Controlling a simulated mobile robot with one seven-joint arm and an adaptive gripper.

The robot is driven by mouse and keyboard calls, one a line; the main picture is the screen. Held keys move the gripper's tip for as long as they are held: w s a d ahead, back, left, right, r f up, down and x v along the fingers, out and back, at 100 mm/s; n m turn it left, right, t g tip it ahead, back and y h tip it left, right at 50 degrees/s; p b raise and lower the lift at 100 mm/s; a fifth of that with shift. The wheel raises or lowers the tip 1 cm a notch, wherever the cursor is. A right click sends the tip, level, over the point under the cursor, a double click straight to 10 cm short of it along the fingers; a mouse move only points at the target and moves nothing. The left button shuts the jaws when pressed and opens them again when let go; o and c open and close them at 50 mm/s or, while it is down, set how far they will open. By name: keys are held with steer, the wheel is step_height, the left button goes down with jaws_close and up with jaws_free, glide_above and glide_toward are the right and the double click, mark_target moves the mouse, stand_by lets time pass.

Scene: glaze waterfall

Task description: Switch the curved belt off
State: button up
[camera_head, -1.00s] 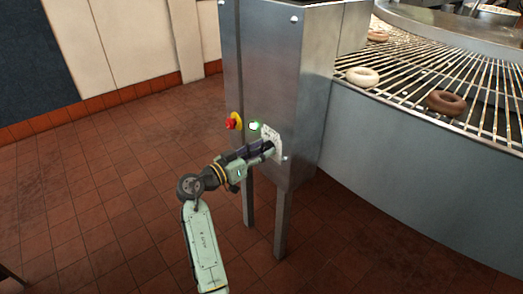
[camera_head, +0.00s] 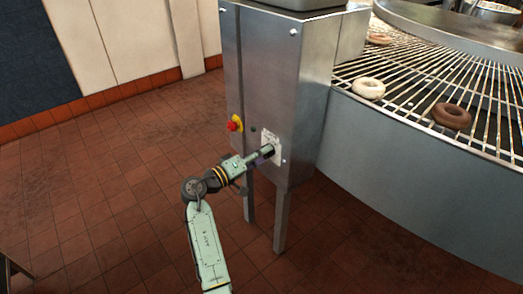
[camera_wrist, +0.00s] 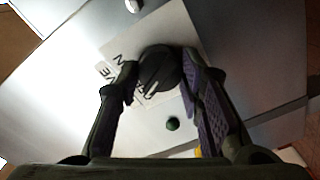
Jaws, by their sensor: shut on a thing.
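My gripper (camera_wrist: 157,82) is shut on a round black knob (camera_wrist: 160,62), with one finger on each side of it. The knob has a pale pointer mark and sits on a white lettered plate (camera_wrist: 115,52), partly hidden by the fingers. In the head view my gripper (camera_head: 268,153) reaches the plate (camera_head: 268,139) on the steel cabinet (camera_head: 290,90). A small green lamp (camera_head: 253,129) beside the plate is dark; it also shows dark in the wrist view (camera_wrist: 172,124). The curved wire belt (camera_head: 475,82) carries white and brown rings.
A red mushroom button (camera_head: 233,125) on a yellow collar is on the cabinet, left of the lamp. The belt's grey curved side wall (camera_head: 400,160) stands to the right. Tiled floor (camera_head: 110,190) is open to the left.

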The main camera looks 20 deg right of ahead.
steer(key=shift+n, duration=0.6)
steer(key=o, duration=1.2)
steer(key=shift+c, duration=0.2)
steer(key=v, duration=1.2)
